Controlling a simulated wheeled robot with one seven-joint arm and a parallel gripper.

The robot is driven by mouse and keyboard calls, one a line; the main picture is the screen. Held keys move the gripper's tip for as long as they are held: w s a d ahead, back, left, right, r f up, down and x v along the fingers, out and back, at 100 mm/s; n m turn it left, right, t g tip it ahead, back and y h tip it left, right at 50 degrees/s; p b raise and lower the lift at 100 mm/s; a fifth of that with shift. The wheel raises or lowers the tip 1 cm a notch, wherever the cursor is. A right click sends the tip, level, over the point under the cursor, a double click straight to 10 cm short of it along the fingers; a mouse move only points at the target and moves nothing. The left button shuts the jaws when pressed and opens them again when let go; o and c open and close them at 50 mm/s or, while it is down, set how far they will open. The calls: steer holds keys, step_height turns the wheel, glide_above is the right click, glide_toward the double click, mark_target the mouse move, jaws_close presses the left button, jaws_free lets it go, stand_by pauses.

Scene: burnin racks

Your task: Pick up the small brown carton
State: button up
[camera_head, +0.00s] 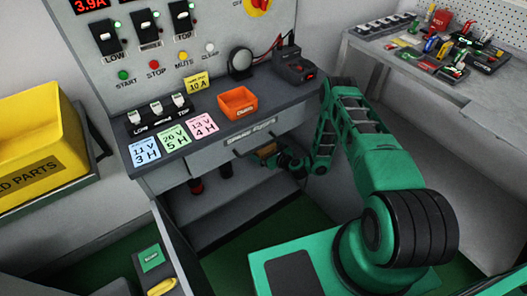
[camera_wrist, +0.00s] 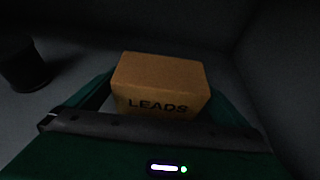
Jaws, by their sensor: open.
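The small brown carton (camera_wrist: 160,82), marked LEADS, sits in the middle of the wrist view on a dark grey surface. A green finger of my gripper (camera_wrist: 163,100) shows on each side of it; I cannot tell whether they touch it. My gripper is open around the carton. In the head view my gripper (camera_head: 279,158) is low at the front of the grey bench, just below the labelled drawer front. A bit of the brown carton (camera_head: 267,150) shows at its tip; the rest is hidden by the gripper and bench.
The bench top holds an orange bin (camera_head: 238,103), a switch block (camera_head: 158,115) and coloured cards. Dark walls enclose the carton, with a dark cylinder (camera_wrist: 24,68) at left. A yellow parts bin (camera_head: 40,145) stands left; a cluttered table (camera_head: 430,85) stands right.

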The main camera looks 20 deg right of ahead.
steer(key=c, duration=1.1)
steer(key=shift+r, duration=0.1)
